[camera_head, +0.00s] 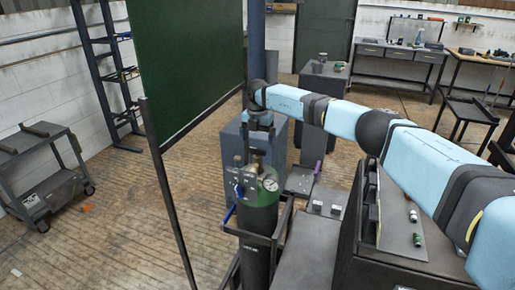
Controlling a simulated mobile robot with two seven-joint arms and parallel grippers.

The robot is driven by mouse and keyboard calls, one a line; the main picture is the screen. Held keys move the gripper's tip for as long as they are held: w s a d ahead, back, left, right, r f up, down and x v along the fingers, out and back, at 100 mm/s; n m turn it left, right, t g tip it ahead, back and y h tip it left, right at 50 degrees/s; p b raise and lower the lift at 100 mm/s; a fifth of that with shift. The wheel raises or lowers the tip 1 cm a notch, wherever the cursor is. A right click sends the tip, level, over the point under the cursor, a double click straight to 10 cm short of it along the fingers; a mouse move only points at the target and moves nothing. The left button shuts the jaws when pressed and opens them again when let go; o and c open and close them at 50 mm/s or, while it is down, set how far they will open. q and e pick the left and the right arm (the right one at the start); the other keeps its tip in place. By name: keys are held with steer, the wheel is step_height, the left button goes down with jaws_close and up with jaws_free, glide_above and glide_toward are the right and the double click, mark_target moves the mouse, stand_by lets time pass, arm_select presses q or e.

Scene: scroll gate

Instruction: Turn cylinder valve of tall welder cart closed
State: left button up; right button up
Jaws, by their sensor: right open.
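A dark green gas cylinder (258,220) stands upright in the frame of the welder cart (247,234), low in the middle. A round pressure gauge (270,184) and a metal regulator with a blue part (239,190) sit at its top. The cylinder valve is not clearly visible; it is small and partly hidden behind my gripper and the fittings. My right arm reaches in from the right and bends down at the wrist. My right gripper (257,155) is open, pointing down at the cylinder's top. I cannot tell whether it touches the valve. My left gripper is out of view.
A dark green welding screen (187,60) with a thin post stands left of the cylinder. A blue-grey cabinet (233,145) is close behind it. A grey shelf cart (45,170) stands far left. A dark bench (400,262) lies right, below my arm. The left wooden floor is open.

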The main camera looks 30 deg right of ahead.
mark_target(258, 149)
step_height(258, 149, up, 9)
steer(key=b, duration=0.1)
steer(key=shift+r, duration=0.2)
steer(key=shift+s+f, duration=0.1)
stand_by(0.4)
